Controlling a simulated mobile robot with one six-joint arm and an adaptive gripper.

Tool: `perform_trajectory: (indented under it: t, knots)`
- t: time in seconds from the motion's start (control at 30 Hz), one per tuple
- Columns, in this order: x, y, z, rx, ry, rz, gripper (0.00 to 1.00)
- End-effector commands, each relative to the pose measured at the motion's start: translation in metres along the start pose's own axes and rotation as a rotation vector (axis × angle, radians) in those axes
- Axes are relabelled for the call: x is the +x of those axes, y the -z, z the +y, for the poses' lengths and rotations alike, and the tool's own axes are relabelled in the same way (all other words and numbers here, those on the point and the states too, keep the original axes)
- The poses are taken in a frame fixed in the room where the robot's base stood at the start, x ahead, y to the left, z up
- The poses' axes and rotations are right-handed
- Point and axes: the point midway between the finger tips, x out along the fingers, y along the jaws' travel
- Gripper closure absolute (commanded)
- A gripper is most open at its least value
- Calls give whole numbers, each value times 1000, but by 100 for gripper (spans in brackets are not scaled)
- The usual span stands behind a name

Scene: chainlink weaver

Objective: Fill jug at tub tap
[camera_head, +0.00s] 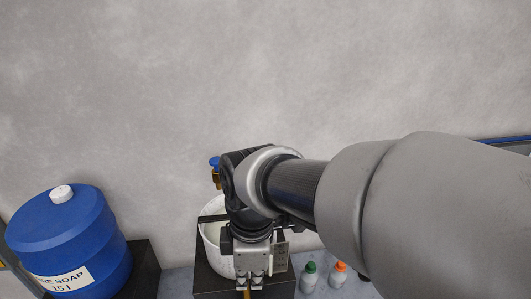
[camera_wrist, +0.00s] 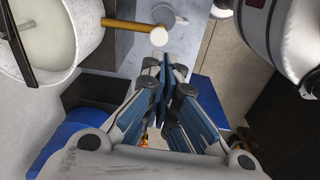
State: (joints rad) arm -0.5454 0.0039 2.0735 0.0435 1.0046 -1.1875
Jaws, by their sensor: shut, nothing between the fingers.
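The white tub (camera_head: 214,240) stands on a dark block behind my gripper; it also shows at the upper left of the wrist view (camera_wrist: 82,45), with pale contents. A brass tap pipe (camera_wrist: 130,25) sticks out from the tub's side, with a white round knob (camera_wrist: 158,36) near its end. A grey round thing with a small handle (camera_wrist: 163,13), perhaps the jug, shows beside the pipe's end, partly hidden. My gripper (camera_wrist: 168,62) is shut and empty, its tips just short of the knob in the picture. I cannot tell whether they touch.
A blue-handled tap (camera_head: 215,164) is above the tub. A blue soap drum (camera_head: 65,240) stands at the left. Bottles with a green cap (camera_head: 309,278) and an orange cap (camera_head: 338,276) stand right of the tub. A dark bar (camera_wrist: 15,45) crosses the tub.

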Motion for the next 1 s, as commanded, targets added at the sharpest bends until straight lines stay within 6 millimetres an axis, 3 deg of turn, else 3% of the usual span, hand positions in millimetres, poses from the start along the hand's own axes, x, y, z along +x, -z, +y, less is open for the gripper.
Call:
perform_trajectory:
  t: [0.17,0.6,0.77,1.0]
  knots:
    - [-4,14,2,-92,20,-4,100]
    - [2,14,2,-97,22,-5,100]
    - [23,13,1,-97,26,-6,100]
    - [75,12,-1,-97,27,-7,100]
